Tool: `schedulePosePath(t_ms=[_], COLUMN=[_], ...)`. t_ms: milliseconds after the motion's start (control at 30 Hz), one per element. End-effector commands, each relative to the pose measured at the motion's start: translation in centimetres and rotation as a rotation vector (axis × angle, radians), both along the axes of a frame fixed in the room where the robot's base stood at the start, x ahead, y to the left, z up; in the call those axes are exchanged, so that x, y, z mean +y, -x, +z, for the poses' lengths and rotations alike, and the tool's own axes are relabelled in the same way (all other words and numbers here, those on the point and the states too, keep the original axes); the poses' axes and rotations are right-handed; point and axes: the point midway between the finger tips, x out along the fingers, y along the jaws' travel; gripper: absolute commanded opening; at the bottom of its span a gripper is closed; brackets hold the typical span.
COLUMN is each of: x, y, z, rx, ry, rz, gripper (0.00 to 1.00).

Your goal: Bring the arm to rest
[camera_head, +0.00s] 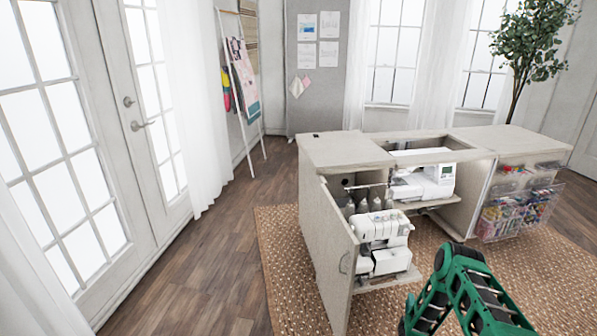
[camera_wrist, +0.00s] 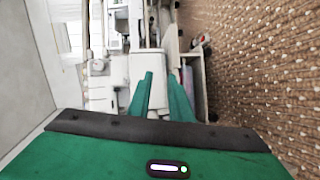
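My green arm (camera_head: 468,285) is bent at the lower right of the head view, in front of the sewing cabinet. My gripper is mostly out of the head view at the bottom. In the wrist view, two green fingers of my gripper (camera_wrist: 162,77) stand apart with a gap between them. Nothing is seen held in the gap. White machine parts (camera_wrist: 118,70) show beyond the fingers; the distance to them is hard to tell.
The cabinet (camera_head: 335,150) stands open, with a white serger (camera_head: 382,240) on its door shelf and a sewing machine (camera_head: 425,183) inside. A clear-fronted organiser (camera_head: 515,205) is at right. The woven rug (camera_head: 285,270) and the wooden floor (camera_head: 205,265) at left look clear.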

Motion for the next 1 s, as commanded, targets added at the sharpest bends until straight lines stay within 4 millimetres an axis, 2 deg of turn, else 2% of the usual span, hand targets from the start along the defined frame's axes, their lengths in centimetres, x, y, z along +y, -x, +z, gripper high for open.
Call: schedulePosePath(t_ms=[33,200,333,500,767,1000], x=[-1.0,-3.7,-5.7,-8.0,-10.7,-12.3], y=[-1.5,-4.3,-5.6,-6.1,-4.4,-0.3], z=[2.0,6.9,11.0,16.5,25.0,32.6], rx=[0.01,0.069,0.112,0.163,0.232,0.284], ry=[-0.019,-0.105,-0.168,-0.256,-0.392,-0.527], rz=[-0.016,-0.086,-0.147,-0.235,-0.385,-0.536], gripper=[0.19,0.19,0.19,0.19,0.19,0.19])
